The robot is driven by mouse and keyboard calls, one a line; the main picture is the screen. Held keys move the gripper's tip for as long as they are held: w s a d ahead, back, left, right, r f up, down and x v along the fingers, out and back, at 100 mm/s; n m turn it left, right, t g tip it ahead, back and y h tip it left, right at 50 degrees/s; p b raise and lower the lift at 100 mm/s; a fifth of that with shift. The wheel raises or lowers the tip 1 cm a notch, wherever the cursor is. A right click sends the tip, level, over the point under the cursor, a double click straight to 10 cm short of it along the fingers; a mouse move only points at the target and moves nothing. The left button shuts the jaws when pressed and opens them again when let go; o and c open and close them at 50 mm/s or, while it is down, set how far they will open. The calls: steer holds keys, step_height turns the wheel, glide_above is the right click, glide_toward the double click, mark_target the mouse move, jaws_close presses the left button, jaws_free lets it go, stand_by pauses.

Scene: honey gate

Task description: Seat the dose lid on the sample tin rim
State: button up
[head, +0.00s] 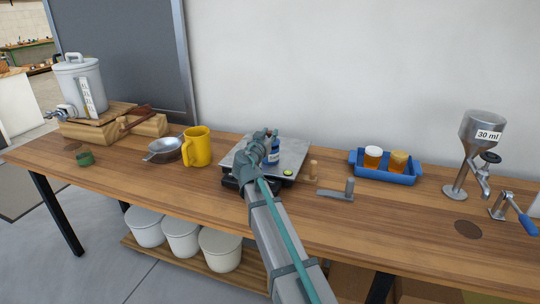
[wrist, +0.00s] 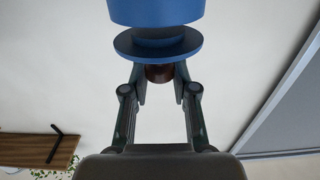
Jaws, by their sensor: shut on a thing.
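My gripper (wrist: 160,80) is shut on the brown knob of the blue dose lid (wrist: 158,45), a flat disc with a narrower part beyond it. The wrist view appears upside down. Past the lid at its top edge is a wider blue cylinder (wrist: 155,10), apparently the sample tin; I cannot tell whether the two touch. In the head view the blue tin (head: 274,157) with a white label stands on the scale plate (head: 293,151). My gripper (head: 265,139) is beside and above it, and my arm hides part of the tin and the lid.
A yellow mug (head: 198,147) and a metal pan (head: 163,150) stand left of the scale. A blue tray (head: 385,172) with two jars and a funnel (head: 481,130) stand farther right.

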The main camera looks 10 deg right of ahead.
steer(key=shift+f+b, duration=0.5)
steer(key=shift+b, duration=0.15)
stand_by(0.3)
steer(key=shift+b, duration=0.65)
stand_by(0.6)
steer(key=shift+f+b, duration=0.5)
steer(key=shift+b, duration=0.55)
stand_by(1.4)
steer(key=shift+b, duration=0.55)
stand_by(0.4)
steer(key=o, duration=0.8)
steer(key=shift+c, duration=0.2)
steer(key=shift+b+v, duration=0.95)
steer(key=shift+v, duration=0.5)
steer(key=shift+s+a, duration=0.15)
steer(key=shift+s, duration=0.1)
